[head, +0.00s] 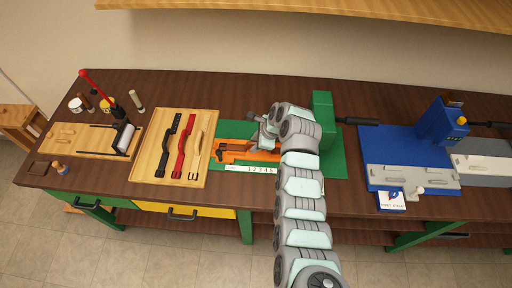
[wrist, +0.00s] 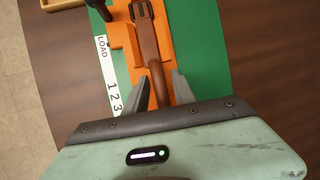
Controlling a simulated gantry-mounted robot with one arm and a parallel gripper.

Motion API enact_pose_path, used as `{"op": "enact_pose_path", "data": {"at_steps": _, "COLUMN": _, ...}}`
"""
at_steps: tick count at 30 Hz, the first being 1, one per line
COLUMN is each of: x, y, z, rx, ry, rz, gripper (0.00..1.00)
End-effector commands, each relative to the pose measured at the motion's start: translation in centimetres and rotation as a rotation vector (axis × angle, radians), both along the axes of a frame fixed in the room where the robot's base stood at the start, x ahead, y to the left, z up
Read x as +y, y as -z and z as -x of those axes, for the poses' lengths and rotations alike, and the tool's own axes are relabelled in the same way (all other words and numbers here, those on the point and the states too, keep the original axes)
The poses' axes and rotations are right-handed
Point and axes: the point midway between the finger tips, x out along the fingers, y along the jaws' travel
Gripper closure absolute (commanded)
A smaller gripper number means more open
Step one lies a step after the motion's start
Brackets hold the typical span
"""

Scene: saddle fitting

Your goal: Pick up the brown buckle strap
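The brown buckle strap (wrist: 145,35) lies lengthwise in an orange fixture (wrist: 122,38) on a green base, its dark buckle at the far end in the wrist view. In the head view the orange fixture (head: 262,156) is partly hidden by my arm. My gripper (wrist: 161,82) is open, with one grey finger on each side of the strap's nearer part. Orange shows between the fingers and the strap. The strap's near end is hidden behind my gripper body. I cannot tell how far the fingertips are above the fixture.
A wooden board (head: 145,172) with black, red and tan straps lies left of the green base. A white number label (wrist: 107,75) runs along the fixture. A green block (head: 323,120) with a dark handle stands behind my arm. A blue press (head: 408,150) stands to the right.

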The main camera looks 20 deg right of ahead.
Motion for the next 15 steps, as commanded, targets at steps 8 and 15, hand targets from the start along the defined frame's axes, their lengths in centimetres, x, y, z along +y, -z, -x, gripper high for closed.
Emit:
{"op": "enact_pose_path", "data": {"at_steps": 8, "x": -0.01, "y": -0.01, "z": -0.01, "rx": 0.0, "ry": 0.0, "rz": 0.0, "gripper": 0.93}}
{"op": "enact_pose_path", "data": {"at_steps": 15, "x": -0.01, "y": -0.01, "z": -0.01, "rx": 0.0, "ry": 0.0, "rz": 0.0, "gripper": 1.0}}
